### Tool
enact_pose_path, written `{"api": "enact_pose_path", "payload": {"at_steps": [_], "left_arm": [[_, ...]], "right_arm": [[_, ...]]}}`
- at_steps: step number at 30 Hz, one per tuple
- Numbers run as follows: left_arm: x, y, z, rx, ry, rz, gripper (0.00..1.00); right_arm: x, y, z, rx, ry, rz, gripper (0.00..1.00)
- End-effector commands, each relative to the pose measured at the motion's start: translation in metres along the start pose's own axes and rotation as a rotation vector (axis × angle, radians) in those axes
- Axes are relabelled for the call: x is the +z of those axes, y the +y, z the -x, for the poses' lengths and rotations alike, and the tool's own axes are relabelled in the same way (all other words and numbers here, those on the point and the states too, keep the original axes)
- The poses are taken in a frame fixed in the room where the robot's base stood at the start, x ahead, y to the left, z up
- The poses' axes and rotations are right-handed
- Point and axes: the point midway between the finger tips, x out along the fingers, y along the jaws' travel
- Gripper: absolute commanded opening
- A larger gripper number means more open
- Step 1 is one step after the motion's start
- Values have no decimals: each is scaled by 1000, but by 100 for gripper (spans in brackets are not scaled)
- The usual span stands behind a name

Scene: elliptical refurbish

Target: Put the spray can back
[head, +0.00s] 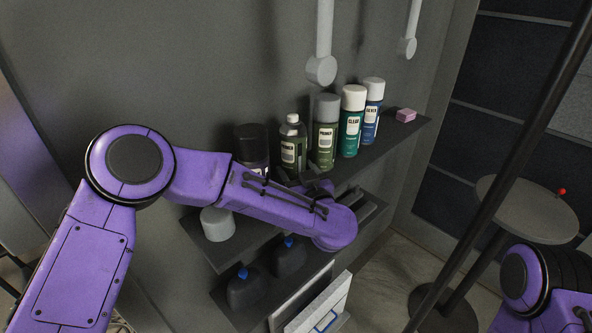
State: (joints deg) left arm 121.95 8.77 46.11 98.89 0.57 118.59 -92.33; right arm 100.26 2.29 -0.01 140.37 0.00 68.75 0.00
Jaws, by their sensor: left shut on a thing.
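A green spray can with a grey cap, labelled PRIMER (325,133), stands upright in the row on the upper shelf. My left gripper (316,187) is at the foot of this can, partly hidden behind my purple forearm. It is shut on the can, though its fingertips are hard to make out. A teal CLEAR can (351,122) and a blue SILVER can (372,111) stand to the right. A green bottle (293,144) and a black-capped can (251,146) stand to the left, their lower parts covered.
A pink block (405,115) lies at the shelf's right end. A grey round piece (217,223) and dark jugs with blue caps (246,287) sit lower on the shelves. A round table (527,207) stands at right. Two pale rods hang above the cans.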

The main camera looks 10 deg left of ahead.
Motion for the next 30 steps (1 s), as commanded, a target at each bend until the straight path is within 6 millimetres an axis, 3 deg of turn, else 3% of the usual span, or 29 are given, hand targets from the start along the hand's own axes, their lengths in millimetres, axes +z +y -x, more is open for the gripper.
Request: {"api": "enact_pose_path", "payload": {"at_steps": [11, 12, 13, 14, 23, 26, 30], "left_arm": [[6, 1, 0, 2, 3, 2, 33], [6, 0, 0, 1, 2, 2, 82], [6, 0, 0, 1, 1, 2, 92], [6, 0, 0, 1, 1, 2, 95], [3, 0, 0, 0, 1, 2, 95], [5, 1, 13, 3, 3, 2, 95], [7, 2, 48, 7, 6, 1, 95]], "right_arm": [[0, 0, 0, 0, 0, 0, 0], [0, 0, 0, 0, 0, 0, 0], [0, 0, 0, 0, 0, 0, 0], [0, 0, 0, 0, 0, 0, 0], [0, 0, 1, 0, 0, 0, 0], [2, -1, -6, 0, 0, 0, 0], [8, -2, -19, 0, 0, 0, 0]]}}
